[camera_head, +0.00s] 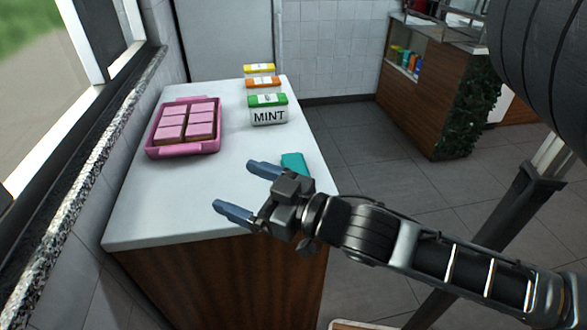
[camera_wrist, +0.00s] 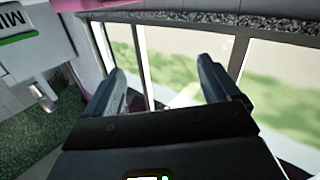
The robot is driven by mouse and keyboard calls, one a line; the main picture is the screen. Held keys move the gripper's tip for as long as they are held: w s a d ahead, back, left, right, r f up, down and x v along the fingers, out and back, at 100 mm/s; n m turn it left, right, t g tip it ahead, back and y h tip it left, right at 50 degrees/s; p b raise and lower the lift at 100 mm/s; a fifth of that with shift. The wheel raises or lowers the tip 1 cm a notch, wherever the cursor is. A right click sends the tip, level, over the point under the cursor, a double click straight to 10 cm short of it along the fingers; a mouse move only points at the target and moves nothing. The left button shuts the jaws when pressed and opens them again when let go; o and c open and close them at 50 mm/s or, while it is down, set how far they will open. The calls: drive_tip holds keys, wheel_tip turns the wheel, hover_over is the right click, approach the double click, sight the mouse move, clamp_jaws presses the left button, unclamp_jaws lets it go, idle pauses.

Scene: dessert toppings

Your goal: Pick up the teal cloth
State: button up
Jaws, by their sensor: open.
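The teal cloth (camera_head: 294,163) is a small folded piece near the right edge of the white counter (camera_head: 150,215). It shows just behind my gripper in the head view, and my gripper hides part of it. My gripper (camera_head: 249,189) is open and empty, with its two blue-grey fingers spread and pointing left over the counter. In the wrist view my gripper (camera_wrist: 160,82) also shows open with nothing between the fingers. The cloth does not show in the wrist view.
A pink tray (camera_head: 152,146) with several pink bars stands at the back left. A MINT container (camera_head: 268,112) with a green lid, an orange-topped one (camera_head: 263,84) and a yellow-topped one (camera_head: 259,70) line the back right. The counter's front left is clear.

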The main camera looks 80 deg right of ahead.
drive_tip(key=w+d+r+m+g+h+p, duration=0.1)
drive_tip(key=w+d+r+m+g+h, duration=0.25)
drive_tip(key=d+r+m+h, duration=1)
drive_tip(key=s+d+r+m+g+h+p, duration=0.1)
drive_tip(key=s+d+r+m+g, duration=0.5)
drive_tip(key=d+m, duration=0.25)
drive_tip(key=s+d+r+m+g, duration=0.3)
drive_tip(key=s+d+m+g, duration=0.35)
drive_tip(key=d+g, duration=0.3)
drive_tip(key=s+d+f+m+g+y, duration=0.2)
drive_tip(key=s+f+m+g+y, duration=0.15)
drive_tip(key=s+m+y, duration=0.35)
drive_tip(key=m+t+y+p, duration=0.3)
drive_tip(key=m+t+y, duration=0.3)
drive_tip(key=m+y, duration=0.6)
hover_over(295, 166)
drive_tip(key=shift+g, duration=0.25)
drive_tip(key=f, duration=1.7)
drive_tip(key=shift+w+d+f, duration=0.1)
drive_tip(key=shift+w+d, duration=0.05)
drive_tip(key=shift+w, duration=0.2)
drive_tip(key=shift+w+f, duration=0.1)
drive_tip(key=shift+f, duration=1.05)
drive_tip(key=shift+s+f, duration=0.25)
drive_tip(key=shift+f, duration=1.1)
drive_tip(key=shift+s+f, duration=0.25)
drive_tip(key=shift+f, duration=1.05)
